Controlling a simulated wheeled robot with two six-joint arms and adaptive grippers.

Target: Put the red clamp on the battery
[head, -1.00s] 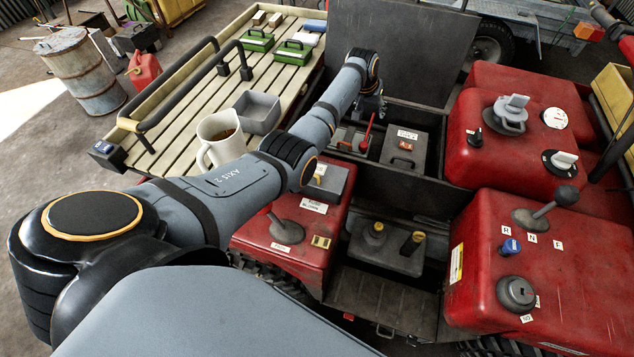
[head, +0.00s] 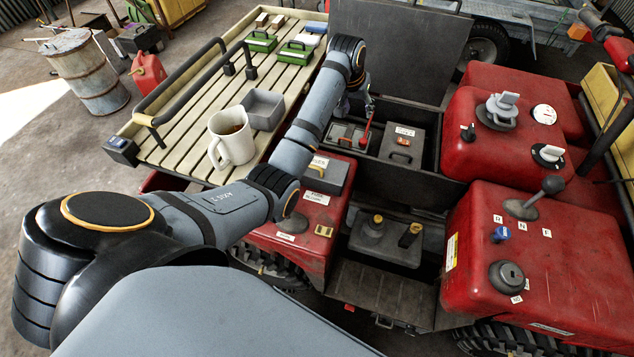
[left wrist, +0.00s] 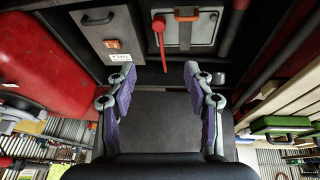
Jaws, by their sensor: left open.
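A thin red piece with a rounded end (head: 366,130), perhaps the red clamp, stands in the dark open bay behind the red bodywork. In the left wrist view this red piece (left wrist: 161,45) lies ahead of the fingers, roughly between their lines. Beside it is a grey framed box with an orange-red handle (left wrist: 187,30), which also shows in the head view (head: 340,133); I cannot tell whether it is the battery. My left gripper (left wrist: 160,82) is open and empty, apart from the red piece. In the head view my left gripper (head: 360,103) is partly hidden by its wrist. My right gripper is not in view.
A grey labelled box with a red latch (head: 395,152) stands right of the red piece. The raised dark lid (head: 400,50) is behind. A slatted rack (head: 185,120) holds a mug (head: 231,140) and a grey bin (head: 264,108). Red bodywork (head: 560,250) flanks the bay.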

